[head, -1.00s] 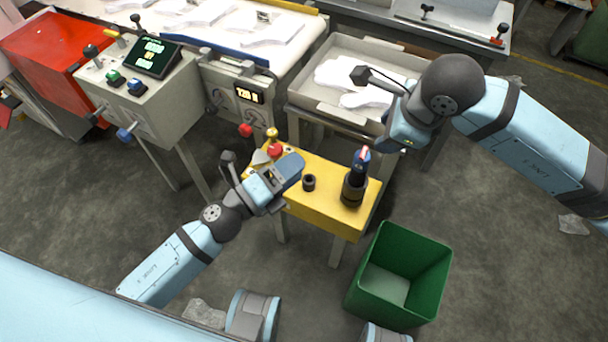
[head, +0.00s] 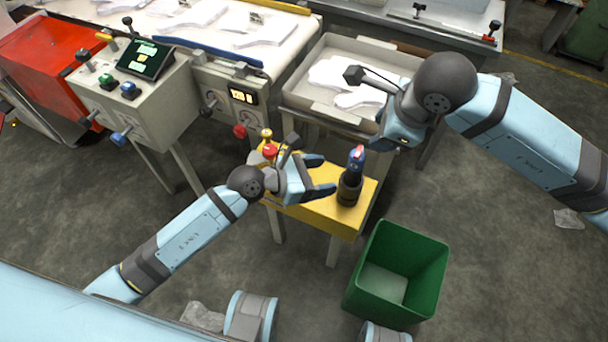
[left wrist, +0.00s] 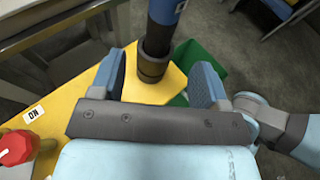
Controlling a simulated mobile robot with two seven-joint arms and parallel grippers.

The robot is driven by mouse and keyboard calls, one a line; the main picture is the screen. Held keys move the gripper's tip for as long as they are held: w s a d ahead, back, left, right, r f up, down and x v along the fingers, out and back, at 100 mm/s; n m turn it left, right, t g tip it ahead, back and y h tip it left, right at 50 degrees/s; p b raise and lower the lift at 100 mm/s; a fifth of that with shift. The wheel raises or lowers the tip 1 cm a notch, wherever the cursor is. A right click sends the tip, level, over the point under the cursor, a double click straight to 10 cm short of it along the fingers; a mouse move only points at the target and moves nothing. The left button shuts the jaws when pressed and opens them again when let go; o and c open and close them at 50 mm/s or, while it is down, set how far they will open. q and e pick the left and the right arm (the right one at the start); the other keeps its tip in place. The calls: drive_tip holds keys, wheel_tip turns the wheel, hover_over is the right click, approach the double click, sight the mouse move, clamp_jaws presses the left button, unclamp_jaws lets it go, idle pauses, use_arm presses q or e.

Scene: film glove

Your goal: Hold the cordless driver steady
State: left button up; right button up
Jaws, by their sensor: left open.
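The cordless driver (head: 356,163) is blue with a red mark on top. It stands upright in a dark round holder (head: 348,190) on the yellow stand (head: 321,214). My left gripper (head: 328,175) is open, with its fingers pointing at the driver from the left, a short gap away. In the left wrist view the driver (left wrist: 160,35) and holder (left wrist: 152,66) show ahead, between the open fingers (left wrist: 160,80).
A red knob (head: 269,151) sits on the stand's left end. A green bin (head: 397,275) stands on the floor at front right. A grey tray (head: 310,93) with white glove shapes is behind. A control console (head: 137,92) stands at left.

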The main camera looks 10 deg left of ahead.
sight(347, 172)
use_arm(q)
drive_tip(key=x, duration=0.8)
drive_tip(key=shift+w+d+f, duration=0.15)
drive_tip(key=shift+w+d, duration=0.05)
drive_tip(key=shift+d, duration=0.1)
drive_tip(key=shift+c, duration=0.5)
